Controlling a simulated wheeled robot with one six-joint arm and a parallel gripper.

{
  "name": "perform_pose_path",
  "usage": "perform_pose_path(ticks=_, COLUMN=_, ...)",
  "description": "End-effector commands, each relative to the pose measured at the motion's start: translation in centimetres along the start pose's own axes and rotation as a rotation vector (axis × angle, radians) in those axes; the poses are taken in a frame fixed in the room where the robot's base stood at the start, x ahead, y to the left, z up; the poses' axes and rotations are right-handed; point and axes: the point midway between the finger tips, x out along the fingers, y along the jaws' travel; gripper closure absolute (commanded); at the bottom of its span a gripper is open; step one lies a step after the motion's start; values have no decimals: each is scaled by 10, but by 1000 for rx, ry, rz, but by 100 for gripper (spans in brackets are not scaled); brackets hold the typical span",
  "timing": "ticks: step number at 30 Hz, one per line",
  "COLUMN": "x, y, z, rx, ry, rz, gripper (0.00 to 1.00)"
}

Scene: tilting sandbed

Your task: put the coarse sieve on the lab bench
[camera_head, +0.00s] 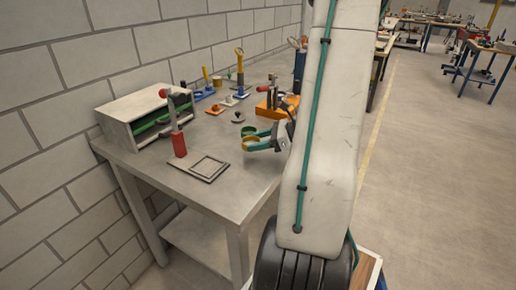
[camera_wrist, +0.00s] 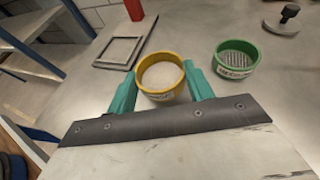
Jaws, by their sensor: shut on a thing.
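A round sieve with a yellow rim (camera_wrist: 161,76) is between the two teal fingers of my gripper (camera_wrist: 162,92), which is shut on it. The sieve is level, with its pale mesh facing up. In the head view the yellow sieve (camera_head: 250,147) is over the lab bench (camera_head: 222,199), near the middle of the top. I cannot tell whether its base touches the bench. A second sieve with a green rim (camera_wrist: 236,60) stands on the bench to the right in the wrist view, apart from my gripper. I cannot read which label says coarse.
A flat square frame (camera_head: 206,168) lies near the bench's front edge. A red-handled tool (camera_head: 179,143) stands beside a grey cabinet (camera_head: 130,115). Several small tools and an orange block (camera_head: 272,110) fill the back. Some bare bench lies around the held sieve.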

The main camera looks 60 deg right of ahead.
Motion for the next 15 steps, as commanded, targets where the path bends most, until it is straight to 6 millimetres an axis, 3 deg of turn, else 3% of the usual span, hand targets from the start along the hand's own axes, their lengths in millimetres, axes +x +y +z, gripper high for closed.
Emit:
perform_pose_path(ticks=5, x=9, y=1, z=-23, rx=4, ry=0, rz=1, gripper=71)
perform_pose_path(ticks=15, x=10, y=0, z=-26, rx=1, ry=0, rz=0, gripper=71)
